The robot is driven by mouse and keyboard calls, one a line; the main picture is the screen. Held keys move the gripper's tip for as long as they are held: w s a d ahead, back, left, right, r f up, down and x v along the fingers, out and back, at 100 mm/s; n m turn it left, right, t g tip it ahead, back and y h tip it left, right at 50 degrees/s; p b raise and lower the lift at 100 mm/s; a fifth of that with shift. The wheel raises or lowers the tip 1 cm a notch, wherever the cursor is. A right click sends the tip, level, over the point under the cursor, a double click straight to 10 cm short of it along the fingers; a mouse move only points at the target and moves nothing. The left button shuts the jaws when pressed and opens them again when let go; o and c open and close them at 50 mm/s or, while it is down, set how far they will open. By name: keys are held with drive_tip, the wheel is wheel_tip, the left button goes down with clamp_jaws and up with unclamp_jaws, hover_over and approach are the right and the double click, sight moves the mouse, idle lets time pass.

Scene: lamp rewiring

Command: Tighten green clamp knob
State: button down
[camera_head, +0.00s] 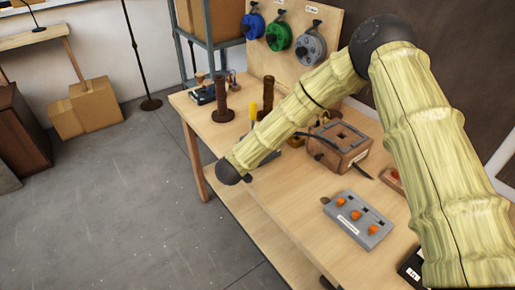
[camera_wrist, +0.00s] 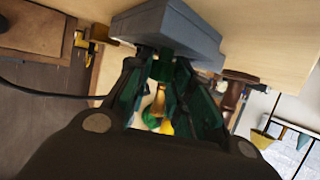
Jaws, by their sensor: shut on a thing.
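My gripper (camera_wrist: 162,72) shows in the wrist view with its dark fingers closed in on a small dark green piece, which seems to be the green clamp knob (camera_wrist: 161,72). The fingers hide most of it, so its turn cannot be read. A blue-grey block (camera_wrist: 175,22) lies right beyond the fingertips, close to or touching them. In the head view my arm reaches down over the table's left side. The gripper and the knob are hidden there behind the forearm.
The wooden table (camera_head: 285,200) holds a brown box (camera_head: 343,158) with a cable, a grey panel with orange knobs (camera_head: 357,220), and brown spindles (camera_head: 222,103). A board at the back carries blue, green (camera_head: 279,37) and grey reels.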

drive_tip(key=shift+w+a+r+m+g+h, duration=0.1)
drive_tip(key=shift+m+g+h, duration=0.45)
drive_tip(key=shift+m+h, duration=0.45)
drive_tip(key=shift+w+a+m+g+h, duration=0.1)
drive_tip(key=shift+m+g+h, duration=0.45)
drive_tip(key=shift+m+h, duration=0.4)
drive_tip(key=c, duration=1.5)
unclamp_jaws()
drive_tip(key=shift+s, duration=0.1)
drive_tip(key=v, duration=1.2)
